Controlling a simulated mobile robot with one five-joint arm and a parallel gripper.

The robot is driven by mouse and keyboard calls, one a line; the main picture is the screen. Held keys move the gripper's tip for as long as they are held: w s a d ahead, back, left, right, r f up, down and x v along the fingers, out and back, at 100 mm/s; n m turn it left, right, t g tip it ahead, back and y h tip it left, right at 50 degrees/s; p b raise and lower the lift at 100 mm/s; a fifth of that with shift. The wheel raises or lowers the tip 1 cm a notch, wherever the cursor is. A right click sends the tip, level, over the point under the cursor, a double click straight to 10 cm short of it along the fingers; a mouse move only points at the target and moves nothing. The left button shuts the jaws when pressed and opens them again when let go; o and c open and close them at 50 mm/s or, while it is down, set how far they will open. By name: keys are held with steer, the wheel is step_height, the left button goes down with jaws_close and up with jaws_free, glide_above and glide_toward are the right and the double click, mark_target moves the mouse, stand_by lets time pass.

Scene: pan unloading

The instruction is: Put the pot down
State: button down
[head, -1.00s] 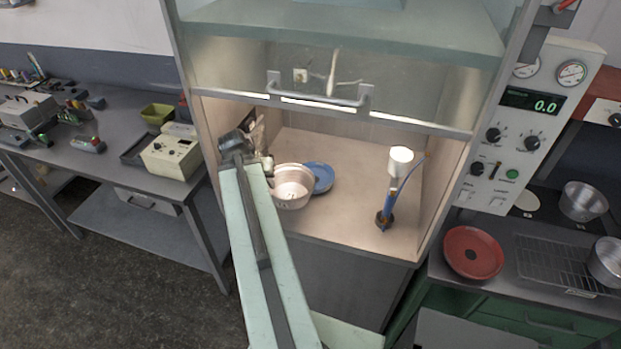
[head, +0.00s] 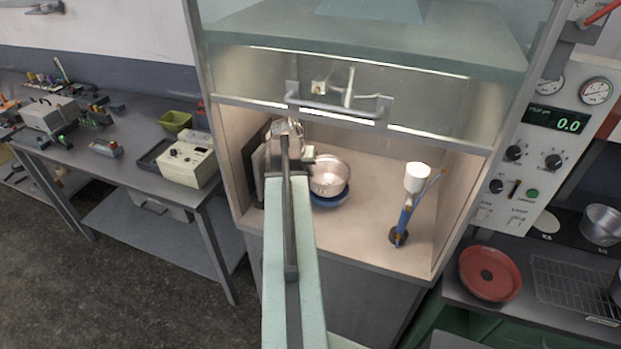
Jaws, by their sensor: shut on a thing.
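The silver pot (head: 329,174) is inside the fume hood, upright, over the blue plate (head: 341,197). The plate's front and right edge show below the pot. I cannot tell whether the pot touches the plate. My gripper (head: 308,158) is at the pot's left side, shut on its edge or handle. The arm partly hides the gripper, and the fingertips are hard to make out.
A blue stand with a white top (head: 408,207) is to the right in the hood. The raised sash handle (head: 338,108) hangs above. Bare hood floor (head: 375,180) lies between pot and stand. A red pan (head: 489,273) is on the right bench.

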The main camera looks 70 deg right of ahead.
steer(key=shift+d, duration=0.45)
steer(key=f+b, duration=0.4)
steer(key=shift+s+d+f, duration=0.1)
steer(key=shift+d+f, duration=0.05)
steer(key=shift+d, duration=0.05)
steer(key=c, duration=1.6)
jaws_free()
steer(key=shift+r, duration=0.3)
steer(key=p+v, duration=1.1)
steer(key=v, duration=0.1)
